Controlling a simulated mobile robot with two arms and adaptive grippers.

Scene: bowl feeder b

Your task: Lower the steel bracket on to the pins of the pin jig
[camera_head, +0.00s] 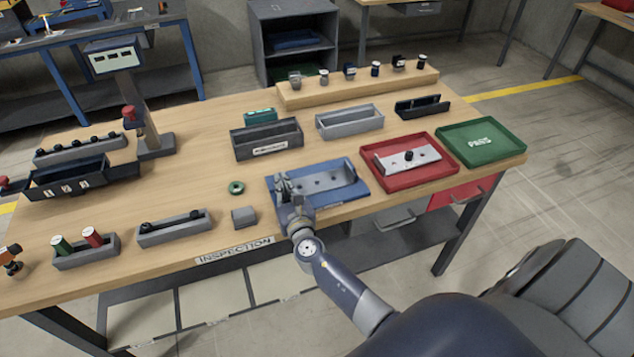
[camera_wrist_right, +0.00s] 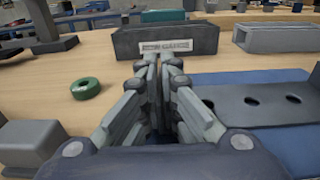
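The steel bracket (camera_head: 322,181) is a grey channel with round holes and an upturned end. It is over the blue plate (camera_head: 354,196) of the pin jig at the table's front middle. My right gripper (camera_head: 284,186) is at the bracket's left end, its fingers close together and apparently shut on that end. In the right wrist view, the bracket (camera_wrist_right: 270,104) reaches right from my right gripper (camera_wrist_right: 161,66), with dark holes. The fingers hide the held end. I see no pins, and cannot tell whether the bracket touches the plate. My left gripper is not in view.
A red tray (camera_head: 447,180) holding a perforated plate and a green tray (camera_head: 512,152) are to the right. A dark labelled bin (camera_head: 240,146) and a grey bin (camera_head: 350,122) stand behind. A green ring (camera_head: 237,187) and a grey block (camera_head: 244,216) are close on the left.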

